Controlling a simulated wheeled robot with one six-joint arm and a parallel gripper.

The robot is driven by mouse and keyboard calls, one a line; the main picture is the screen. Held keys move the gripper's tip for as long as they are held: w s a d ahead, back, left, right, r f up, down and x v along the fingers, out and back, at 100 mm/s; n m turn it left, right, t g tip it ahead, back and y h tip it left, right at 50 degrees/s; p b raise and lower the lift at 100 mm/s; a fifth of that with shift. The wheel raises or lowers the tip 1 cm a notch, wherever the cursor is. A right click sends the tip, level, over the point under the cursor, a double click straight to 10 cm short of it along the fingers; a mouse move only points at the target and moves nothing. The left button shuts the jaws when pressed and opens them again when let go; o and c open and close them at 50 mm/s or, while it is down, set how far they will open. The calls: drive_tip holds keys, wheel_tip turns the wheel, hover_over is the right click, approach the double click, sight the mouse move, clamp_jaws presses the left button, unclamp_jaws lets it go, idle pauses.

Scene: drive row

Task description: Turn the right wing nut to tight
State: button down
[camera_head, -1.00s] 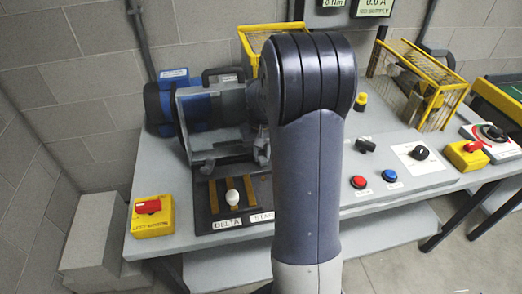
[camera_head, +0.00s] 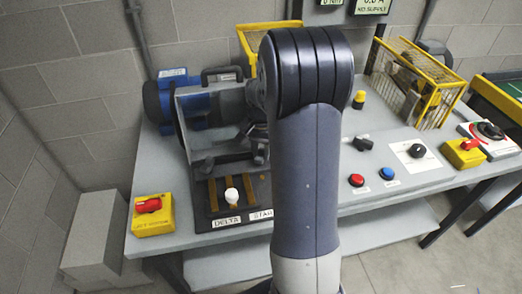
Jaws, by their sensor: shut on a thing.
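My arm stands in the middle of the head view and covers much of the bench. My gripper (camera_head: 258,135) shows only in part, as dark pieces left of my arm, low in front of the blue and grey motor unit (camera_head: 172,100). It appears shut at the right wing nut, which is mostly hidden behind it and my arm. The nut's wing angle and tightness cannot be read. A small grey part that looks like the left wing nut (camera_head: 206,166) stands at the back left of the dark terminal board (camera_head: 205,210).
The board carries brass strips, a white knob (camera_head: 232,195) and DELTA and STAR labels. A yellow box with a red switch (camera_head: 150,205) sits at the bench's left corner. Red (camera_head: 356,180) and blue (camera_head: 387,173) buttons and a yellow cage (camera_head: 425,75) are right of my arm.

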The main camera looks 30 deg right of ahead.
sight(261, 152)
idle(0.3)
drive_tip(key=c, duration=1.2)
unclamp_jaws()
drive_tip(key=shift+c, duration=0.2)
wheel_tip(261, 152, up, 11)
drive_tip(key=shift+f, duration=0.15)
wheel_tip(261, 152, down, 11)
drive_tip(key=shift+r, duration=0.1)
drive_tip(key=shift+r, duration=0.1)
